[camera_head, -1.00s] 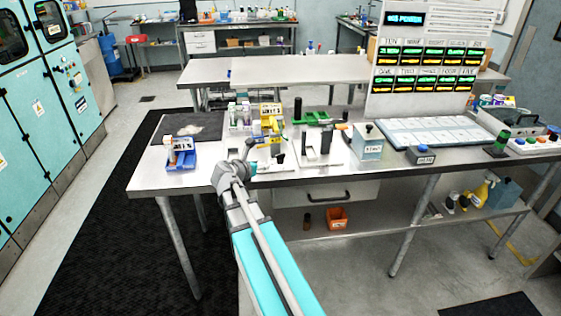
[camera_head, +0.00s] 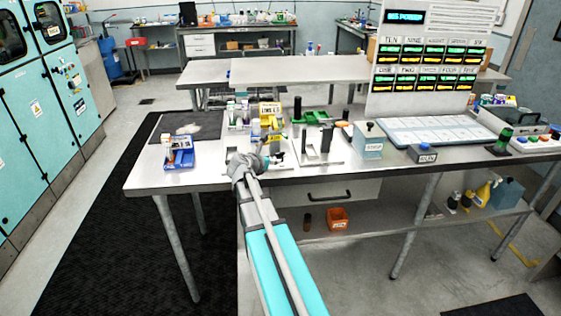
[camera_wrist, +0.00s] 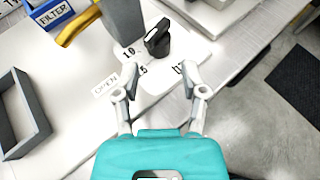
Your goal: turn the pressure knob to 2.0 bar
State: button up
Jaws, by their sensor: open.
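The black pressure knob (camera_wrist: 157,38) stands on a pale dial plate (camera_wrist: 172,62) at the top middle of the wrist view. Printed marks sit around it; "1.0" is readable, and others are partly covered. A white line on the knob runs towards the lower left. My gripper (camera_wrist: 160,74) is open and empty, its two fingers spread below the knob in the picture. The fingers appear apart from the knob. In the head view my wrist is over the front of the bench, and I cannot make out the knob clearly there.
A grey upright block (camera_wrist: 124,20) stands just left of the knob. A dark square frame (camera_wrist: 22,112) lies at left, and a blue FILTER tray (camera_wrist: 52,12) is at the upper left. The bench edge (camera_wrist: 240,70) runs to the right of the knob.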

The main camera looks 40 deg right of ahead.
aim_at(280, 156)
jog(key=shift+b+x, duration=0.9)
jog(key=shift+x, duration=2)
jog(key=c, duration=0.7)
jog(key=shift+d, duration=0.25)
grip_shut()
jog(key=shift+s+a, duration=0.1)
jog(key=shift+a, duration=0.15)
